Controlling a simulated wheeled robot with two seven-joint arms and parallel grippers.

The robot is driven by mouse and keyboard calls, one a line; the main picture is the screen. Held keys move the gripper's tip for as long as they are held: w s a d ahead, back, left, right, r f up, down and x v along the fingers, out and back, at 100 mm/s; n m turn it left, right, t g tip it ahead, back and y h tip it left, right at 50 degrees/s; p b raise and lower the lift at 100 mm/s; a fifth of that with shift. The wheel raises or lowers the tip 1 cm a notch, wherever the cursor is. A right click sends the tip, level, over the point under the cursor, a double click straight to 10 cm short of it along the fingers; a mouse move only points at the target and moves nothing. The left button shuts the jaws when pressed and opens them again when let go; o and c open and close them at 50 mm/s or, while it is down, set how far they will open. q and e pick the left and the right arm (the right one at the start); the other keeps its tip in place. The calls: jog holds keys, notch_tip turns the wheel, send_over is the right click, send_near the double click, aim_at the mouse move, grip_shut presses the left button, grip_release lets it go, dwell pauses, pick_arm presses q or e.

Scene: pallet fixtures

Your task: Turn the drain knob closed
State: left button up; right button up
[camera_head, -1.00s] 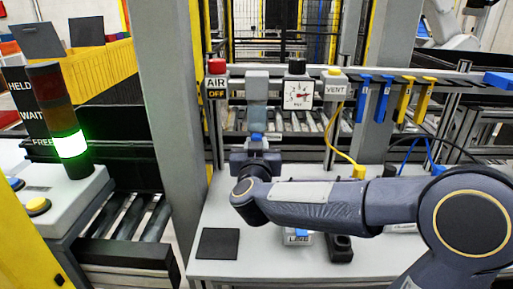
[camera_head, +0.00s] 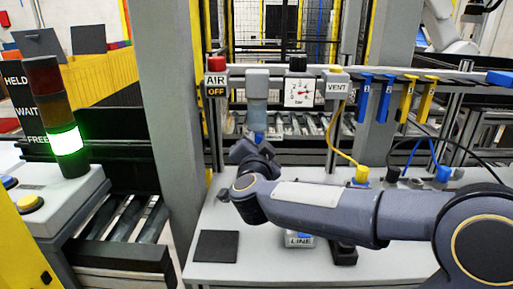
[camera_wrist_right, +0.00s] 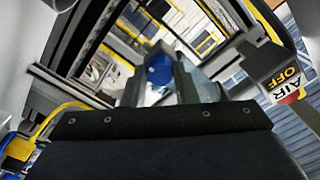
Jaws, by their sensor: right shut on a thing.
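The blue drain knob (camera_head: 258,135) sits at the bottom end of the grey filter unit (camera_head: 258,84), which hangs from the rail between the AIR sign and the gauge. My right gripper (camera_head: 257,141) comes up from below and is shut on the knob. The wrist behind it is tilted. In the right wrist view the blue knob (camera_wrist_right: 158,72) shows between the fingers, and the fingers hide part of it. The knob's turn position cannot be read clearly. My left gripper is not in view.
The AIR OFF sign (camera_head: 216,86) with a red button is left of the filter; the gauge (camera_head: 299,93) and VENT box (camera_head: 337,86) are right. A black pad (camera_head: 216,246) lies on the grey bench. A yellow hose (camera_head: 345,145) hangs behind my arm. A lamp tower glows green at FREE.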

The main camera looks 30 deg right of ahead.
dwell(0.4)
jog(key=o, duration=1)
jog(key=shift+v, duration=3.9)
